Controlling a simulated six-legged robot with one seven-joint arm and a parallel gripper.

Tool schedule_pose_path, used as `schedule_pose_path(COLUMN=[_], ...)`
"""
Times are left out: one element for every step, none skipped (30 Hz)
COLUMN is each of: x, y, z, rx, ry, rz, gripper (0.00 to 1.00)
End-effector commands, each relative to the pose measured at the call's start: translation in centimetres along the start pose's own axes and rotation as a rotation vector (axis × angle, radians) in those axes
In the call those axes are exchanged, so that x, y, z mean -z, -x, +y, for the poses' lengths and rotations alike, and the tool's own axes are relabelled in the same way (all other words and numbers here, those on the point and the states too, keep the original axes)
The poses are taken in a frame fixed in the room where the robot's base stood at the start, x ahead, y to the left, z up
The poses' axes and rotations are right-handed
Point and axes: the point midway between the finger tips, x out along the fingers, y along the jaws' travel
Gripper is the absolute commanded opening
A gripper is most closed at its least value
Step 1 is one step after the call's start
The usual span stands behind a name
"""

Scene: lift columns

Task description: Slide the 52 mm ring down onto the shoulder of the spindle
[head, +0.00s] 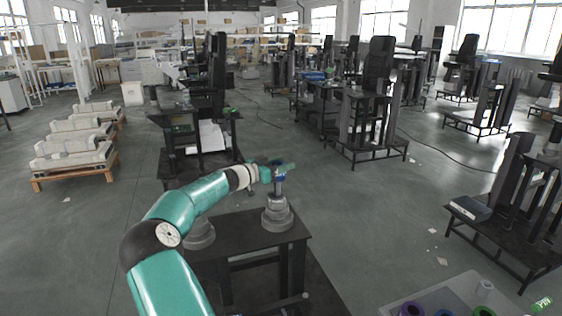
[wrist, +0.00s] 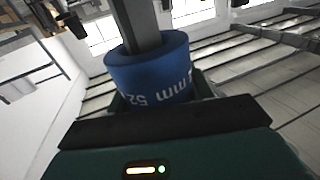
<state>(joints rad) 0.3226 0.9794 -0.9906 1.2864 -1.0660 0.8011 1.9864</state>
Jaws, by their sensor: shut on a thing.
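The 52 mm ring (wrist: 150,75) is blue with white lettering, which reads upside down in the wrist view. My gripper (wrist: 160,97) is shut on it. In the head view my gripper (head: 277,169) is at the top of the spindle (head: 278,213), which has a grey post and a wide stepped base on a dark stand. The ring shows there as a small blue patch (head: 280,176). In the wrist view the grey post (wrist: 138,22) enters the ring's hole, so the ring is around the post. The ring is well above the stepped base. My fingers hide part of the ring.
A second stepped grey base (head: 199,235) stands left on the same dark stand (head: 243,245), partly behind my arm. A grey tray (head: 461,287) with several coloured rings is at the lower right. Black lift columns (head: 375,90) stand farther back.

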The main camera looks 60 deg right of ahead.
Motion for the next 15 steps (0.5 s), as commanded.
schedule_pose_path(x=[-0.2,-0.3,-0.5,-0.6,-0.8,-0.9,-1.1,-1.2,-1.4,-1.6,-1.7,-1.9,-2.0,-2.1,-2.3], y=[0.0,0.0,0.0,0.0,0.0,0.0,0.0,0.0,0.0,0.0,0.0,0.0,0.0,0.0,0.0], z=[0.0,0.0,0.0,0.0,0.0,0.0,0.0,0.0,0.0,0.0,0.0,0.0,0.0,0.0,0.0], rx=[0.000,0.000,0.000,0.000,0.000,0.000,0.000,0.000,0.000,0.000,0.000,0.000,0.000,0.000,0.000], ry=[0.001,0.001,0.001,0.001,0.001,0.001,0.001,0.001,0.001,0.001,0.001,0.001,0.001,0.001,0.001], rz=[0.001,0.001,0.001,0.001,0.001,0.001,0.001,0.001,0.001,0.001,0.001,0.001,0.001,0.000,0.000], gripper=[0.20,0.20,0.20,0.20,0.20,0.20,0.20,0.20,0.20,0.20,0.20,0.20,0.20,0.20,0.20])
